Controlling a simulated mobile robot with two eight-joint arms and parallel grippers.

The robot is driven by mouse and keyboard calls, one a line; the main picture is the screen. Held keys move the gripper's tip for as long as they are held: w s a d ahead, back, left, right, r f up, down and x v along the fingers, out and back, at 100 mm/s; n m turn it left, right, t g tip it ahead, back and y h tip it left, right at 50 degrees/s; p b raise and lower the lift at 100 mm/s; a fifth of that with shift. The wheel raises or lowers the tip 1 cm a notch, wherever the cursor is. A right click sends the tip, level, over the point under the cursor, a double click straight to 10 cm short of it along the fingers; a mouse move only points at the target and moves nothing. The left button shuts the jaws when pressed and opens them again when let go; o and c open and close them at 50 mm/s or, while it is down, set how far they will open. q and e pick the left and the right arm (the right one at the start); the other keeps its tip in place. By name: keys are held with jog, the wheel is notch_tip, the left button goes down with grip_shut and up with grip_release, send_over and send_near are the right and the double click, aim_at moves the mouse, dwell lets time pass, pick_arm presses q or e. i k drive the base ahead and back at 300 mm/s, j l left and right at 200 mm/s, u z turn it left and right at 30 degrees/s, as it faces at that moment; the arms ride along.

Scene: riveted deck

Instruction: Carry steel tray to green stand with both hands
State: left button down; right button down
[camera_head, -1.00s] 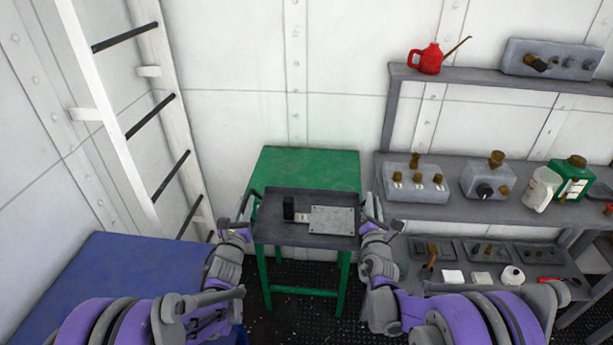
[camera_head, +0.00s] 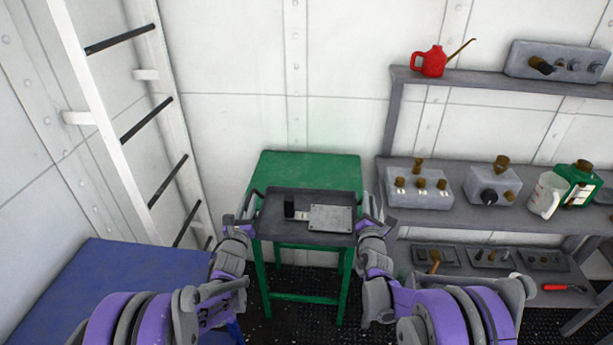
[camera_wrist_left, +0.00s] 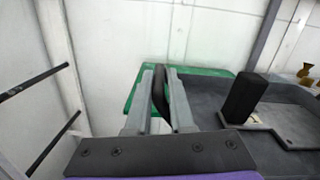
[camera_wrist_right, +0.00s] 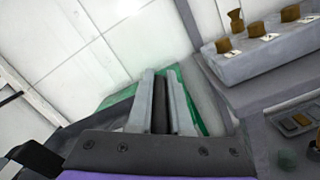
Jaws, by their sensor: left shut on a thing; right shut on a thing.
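The dark grey steel tray (camera_head: 283,232) is held level between my two grippers in the head view, overlapping the near part of the green stand (camera_head: 310,168). I cannot tell whether the tray touches the stand. A black block (camera_head: 289,208) and a light grey plate (camera_head: 329,218) lie on the tray. My left gripper (camera_head: 249,208) is shut on the tray's left handle, which shows between its fingers in the left wrist view (camera_wrist_left: 160,92). My right gripper (camera_head: 371,210) is shut on the right handle, also seen in the right wrist view (camera_wrist_right: 160,105).
A blue surface (camera_head: 125,280) is at the left, below a white ladder (camera_head: 125,130). At the right, a grey shelf unit (camera_head: 460,217) holds switch boxes, a jug, a green container (camera_head: 577,183) and a red oil can (camera_head: 430,62). The wall stands behind the green stand.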

aim_at(306, 178)
jog(key=i, duration=0.9)
